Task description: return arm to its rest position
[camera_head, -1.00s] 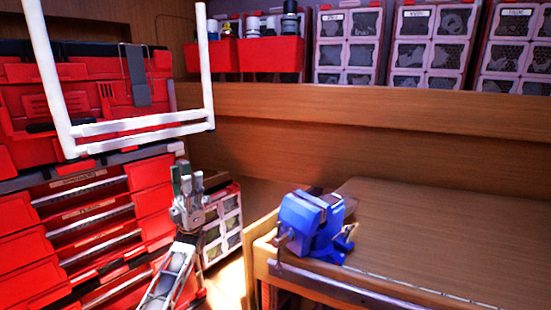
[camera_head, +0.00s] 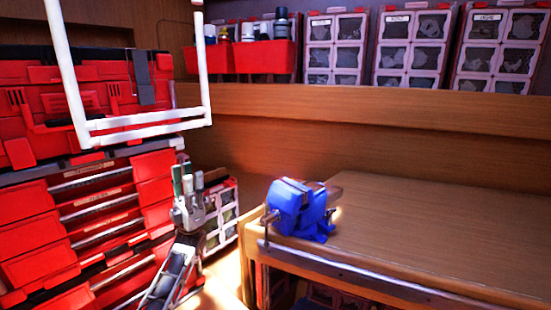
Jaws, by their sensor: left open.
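My left gripper (camera_head: 188,184) is at the lower left of the head view, fingers pointing up, in front of the red drawers and a small parts cabinet. Its fingers are apart, and I see nothing held between them. My left arm (camera_head: 170,275) comes up to it from the bottom edge. My right gripper and arm are not in view.
A blue vise (camera_head: 298,208) sits on the near left corner of a wooden workbench (camera_head: 430,225). Red tool drawers (camera_head: 95,215) fill the left side. A white pipe frame (camera_head: 145,123) stands before them. Red bins (camera_head: 264,57) and parts cabinets (camera_head: 411,48) line the shelf.

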